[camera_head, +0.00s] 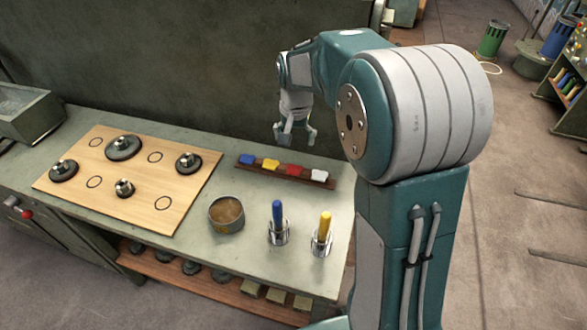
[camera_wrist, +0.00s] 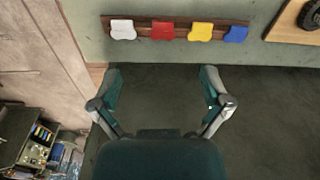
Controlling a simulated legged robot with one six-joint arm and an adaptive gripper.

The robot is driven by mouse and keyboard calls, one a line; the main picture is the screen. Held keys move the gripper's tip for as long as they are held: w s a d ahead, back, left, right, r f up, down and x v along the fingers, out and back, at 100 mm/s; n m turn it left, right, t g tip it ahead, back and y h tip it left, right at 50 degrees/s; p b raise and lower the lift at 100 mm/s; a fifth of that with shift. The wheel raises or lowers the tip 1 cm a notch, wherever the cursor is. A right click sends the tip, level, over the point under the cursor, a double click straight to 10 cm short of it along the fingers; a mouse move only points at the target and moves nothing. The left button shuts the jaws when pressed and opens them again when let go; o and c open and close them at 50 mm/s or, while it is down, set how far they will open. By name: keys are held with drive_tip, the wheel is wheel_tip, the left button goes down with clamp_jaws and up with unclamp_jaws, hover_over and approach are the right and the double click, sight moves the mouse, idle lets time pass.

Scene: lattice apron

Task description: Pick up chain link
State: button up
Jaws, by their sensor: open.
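I cannot make out a piece that is clearly a chain link. Four-coloured small pieces sit in a row on a dark wooden rail (camera_head: 257,174): blue (camera_head: 248,159), yellow (camera_head: 271,165), red (camera_head: 294,170) and white (camera_head: 319,175). The wrist view shows the white (camera_wrist: 122,29), red (camera_wrist: 163,30), yellow (camera_wrist: 200,32) and blue (camera_wrist: 236,34) pieces beyond my fingertips. My gripper (camera_head: 294,138) is open and empty, above and behind the rail in the head view. In the wrist view, its spread fingers (camera_wrist: 160,76) touch nothing.
A wooden board (camera_head: 130,170) with dark round parts and ring marks lies on the bench (camera_head: 200,230). A round tin (camera_head: 226,214), a blue-handled tool (camera_head: 278,217) and a yellow-handled tool (camera_head: 324,228) in holders stand in front of the rail. A dark panel (camera_head: 180,60) rises behind.

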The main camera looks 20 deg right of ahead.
drive_tip(key=m+g, duration=0.1)
hover_over(293, 172)
wheel_tip(293, 172, down, 5)
wheel_tip(293, 172, down, 12)
drive_tip(key=shift+r, duration=0.1)
drive_tip(key=shift+c, duration=0.3)
drive_tip(key=c, duration=1.3)
